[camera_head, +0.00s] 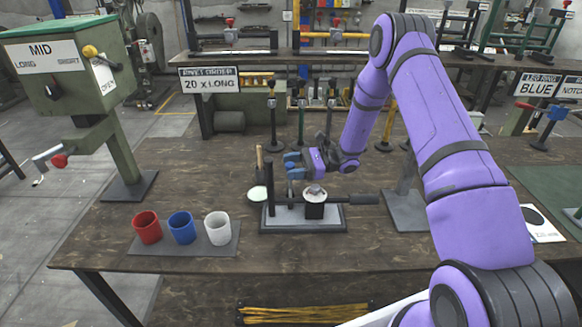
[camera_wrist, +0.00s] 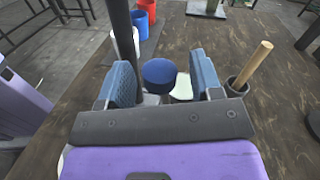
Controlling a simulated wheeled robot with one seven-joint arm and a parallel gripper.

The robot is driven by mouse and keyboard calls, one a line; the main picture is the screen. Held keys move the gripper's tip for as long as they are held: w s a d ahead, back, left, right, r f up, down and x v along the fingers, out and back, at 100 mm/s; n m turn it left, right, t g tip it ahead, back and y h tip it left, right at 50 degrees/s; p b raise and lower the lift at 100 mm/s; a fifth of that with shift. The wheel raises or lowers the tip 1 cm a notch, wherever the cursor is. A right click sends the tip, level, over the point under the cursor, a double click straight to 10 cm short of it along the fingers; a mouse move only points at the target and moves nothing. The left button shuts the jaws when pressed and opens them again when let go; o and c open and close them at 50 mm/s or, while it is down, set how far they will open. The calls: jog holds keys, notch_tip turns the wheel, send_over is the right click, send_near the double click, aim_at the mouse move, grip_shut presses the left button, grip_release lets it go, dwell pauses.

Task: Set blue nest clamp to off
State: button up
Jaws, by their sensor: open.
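A round dark-blue knob (camera_wrist: 159,74) shows in the wrist view between the two blue fingers of my gripper (camera_wrist: 165,82). The fingers are open, one on each side of it, with a visible gap on both sides. In the head view my gripper (camera_head: 293,165) is above the left part of a small fixture with a grey base (camera_head: 332,222). The fingers largely hide the knob there. I cannot tell the clamp's off mark or its setting.
A dark upright post (camera_wrist: 122,32) stands close to my left finger. A wooden handle (camera_wrist: 252,65) sticks up at the right. In the head view, red (camera_head: 146,228), blue (camera_head: 181,228) and white (camera_head: 218,229) cups stand left of the fixture. A dark lever (camera_head: 365,199) extends right.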

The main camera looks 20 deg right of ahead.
jog(key=shift+a, duration=0.2)
grip_shut()
jog(key=shift+w, duration=0.15)
jog(key=shift+w+d+m, duration=0.3)
jog(key=shift+w+m, duration=0.45)
jog(key=shift+m, duration=0.15)
jog(key=w+d+f+m+t+y, duration=0.1)
jog(key=w+d+f+m+t, duration=0.1)
jog(key=w+m, duration=0.6)
jog(key=shift+w+d+f+m+y, duration=0.3)
jog(key=shift+w+d+f+m, duration=0.15)
jog(key=shift+f+m, duration=0.6)
jog(key=shift+f, duration=0.1)
